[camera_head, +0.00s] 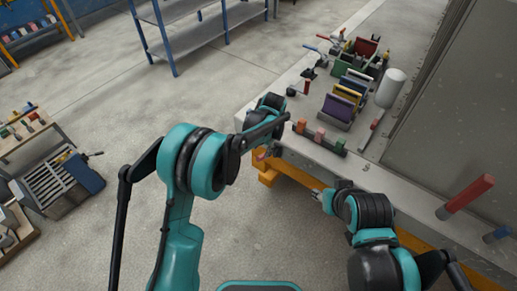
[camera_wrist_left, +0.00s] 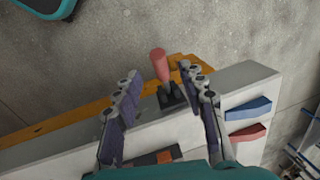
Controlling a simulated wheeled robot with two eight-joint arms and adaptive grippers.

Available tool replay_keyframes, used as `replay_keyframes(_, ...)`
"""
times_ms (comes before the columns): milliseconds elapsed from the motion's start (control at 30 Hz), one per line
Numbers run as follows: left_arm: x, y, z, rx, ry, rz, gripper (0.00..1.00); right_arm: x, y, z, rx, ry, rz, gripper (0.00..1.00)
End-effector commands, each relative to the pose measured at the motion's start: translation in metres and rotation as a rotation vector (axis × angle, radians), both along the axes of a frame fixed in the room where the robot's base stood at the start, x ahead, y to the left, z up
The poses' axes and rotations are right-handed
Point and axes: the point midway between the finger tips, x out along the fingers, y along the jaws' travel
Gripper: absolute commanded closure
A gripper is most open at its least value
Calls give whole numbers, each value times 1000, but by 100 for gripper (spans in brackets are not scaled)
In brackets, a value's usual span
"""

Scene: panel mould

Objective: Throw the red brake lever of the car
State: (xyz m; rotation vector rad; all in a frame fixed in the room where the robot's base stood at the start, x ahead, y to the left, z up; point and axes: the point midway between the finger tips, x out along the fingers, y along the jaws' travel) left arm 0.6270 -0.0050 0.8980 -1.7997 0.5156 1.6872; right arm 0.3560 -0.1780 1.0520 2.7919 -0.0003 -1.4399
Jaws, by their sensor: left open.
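A red lever (camera_wrist_left: 160,64) on a dark base (camera_wrist_left: 171,97) sits at the bench edge in the left wrist view. My left gripper (camera_wrist_left: 158,76) is open, with one finger on each side of the lever in the picture; I see no contact. In the head view a small pinkish-red end (camera_head: 261,155) shows just below my left wrist, probably this same lever. My left fingers are mostly hidden there by the wrist. My right gripper (camera_head: 319,196) is low in front of the bench, too small to tell if open or shut.
The pale bench (camera_head: 382,181) carries a row of coloured blocks (camera_head: 319,138), coloured panels (camera_head: 346,97), a white cylinder (camera_head: 391,88) and a thick red handle (camera_head: 467,193). An orange frame (camera_head: 269,176) runs along its front.

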Motion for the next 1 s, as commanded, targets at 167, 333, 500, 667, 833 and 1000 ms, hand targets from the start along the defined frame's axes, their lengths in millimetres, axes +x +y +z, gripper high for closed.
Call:
replay_keyframes(167, 2, 1, -21, 2, 3, -2, 59, 0, 0, -7, 0, 0, 0, 60)
replay_keyframes(333, 6, 5, -50, 2, 2, -2, 59, 0, 0, -16, 0, 0, 0, 60)
replay_keyframes(500, 8, 8, -71, 2, 2, -2, 59, 0, 0, -22, 0, 0, 0, 60)
replay_keyframes(667, 9, 9, -78, 2, 2, -2, 59, 0, 0, -23, 0, 0, 0, 60)
replay_keyframes(833, 9, 9, -78, 2, 2, -2, 59, 0, 0, -23, 0, 0, 0, 60)
replay_keyframes(1000, 9, 9, -78, 2, 2, -2, 88, 0, 0, -23, 0, 0, 0, 60)
